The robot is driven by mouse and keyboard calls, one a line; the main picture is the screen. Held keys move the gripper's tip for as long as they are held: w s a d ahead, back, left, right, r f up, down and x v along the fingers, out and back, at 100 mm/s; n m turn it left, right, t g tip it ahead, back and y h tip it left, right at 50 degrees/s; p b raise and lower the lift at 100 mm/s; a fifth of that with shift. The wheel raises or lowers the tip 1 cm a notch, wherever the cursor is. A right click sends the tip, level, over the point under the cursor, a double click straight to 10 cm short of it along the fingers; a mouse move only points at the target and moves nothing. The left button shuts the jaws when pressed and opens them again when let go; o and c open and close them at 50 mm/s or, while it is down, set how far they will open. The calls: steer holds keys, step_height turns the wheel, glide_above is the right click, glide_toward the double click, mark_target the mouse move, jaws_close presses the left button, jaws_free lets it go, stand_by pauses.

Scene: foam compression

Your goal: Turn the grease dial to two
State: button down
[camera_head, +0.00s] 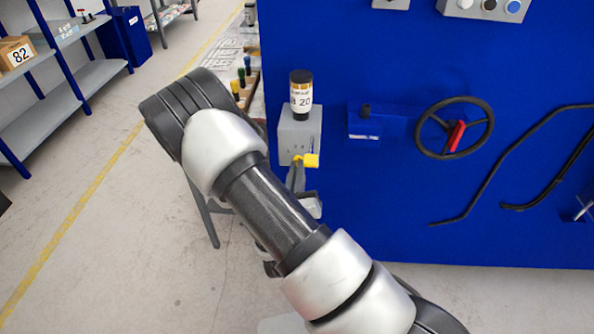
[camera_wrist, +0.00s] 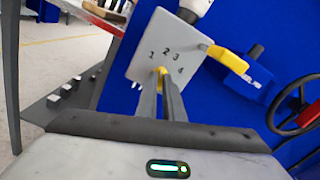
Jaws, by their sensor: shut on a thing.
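The grease dial is a small yellow knob (camera_wrist: 161,71) on a grey plate (camera_wrist: 140,66) marked 1 to 4, seen in the wrist view. My gripper (camera_wrist: 162,84) has its two narrow fingers close together on the knob, from the near side. The fingers hide much of the knob, so I cannot tell which number it points to.
A yellow lever (camera_wrist: 229,58) sticks out from the box, close to the right of my fingers; it also shows in the head view (camera_head: 308,160). A dark labelled canister (camera_head: 301,94) stands on the box. A handwheel (camera_head: 454,128) is farther right. Open floor lies left.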

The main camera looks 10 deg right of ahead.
steer(key=shift+r, duration=0.1)
steer(key=c, duration=1.9)
jaws_free()
